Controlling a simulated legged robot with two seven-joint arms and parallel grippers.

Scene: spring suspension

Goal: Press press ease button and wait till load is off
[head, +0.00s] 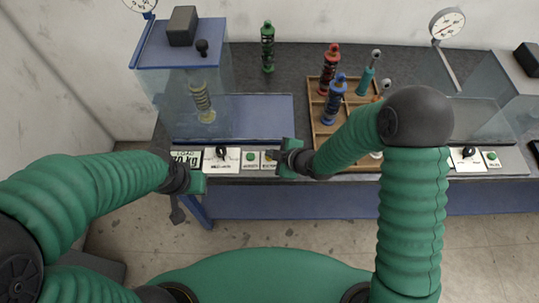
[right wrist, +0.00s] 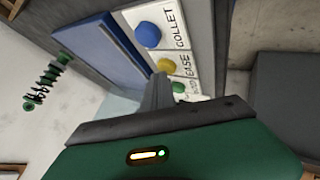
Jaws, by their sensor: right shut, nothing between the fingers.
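The yellow EASE button (right wrist: 166,65) shows in the right wrist view, between a blue COLLET button (right wrist: 148,34) and a green button (right wrist: 178,87). My right gripper (head: 280,158) is at the control panel (head: 206,166). Its shut, empty fingertips (right wrist: 158,82) lie close beside the yellow button; I cannot tell whether they touch it. A display (head: 186,158) at the panel's left reads about 70 kg. A pale yellow spring (head: 202,100) stands inside the clear-walled test rig (head: 166,54). My left gripper (head: 198,182) hangs in front of the panel's left end; its fingers are not clear.
A wooden tray (head: 317,111) holds several shock absorbers, including red (head: 330,72) and blue ones (head: 335,100). A green one (head: 268,46) stands at the back. A dial gauge (head: 447,23) and a second panel (head: 480,161) are at the right. The dark tabletop behind the tray is clear.

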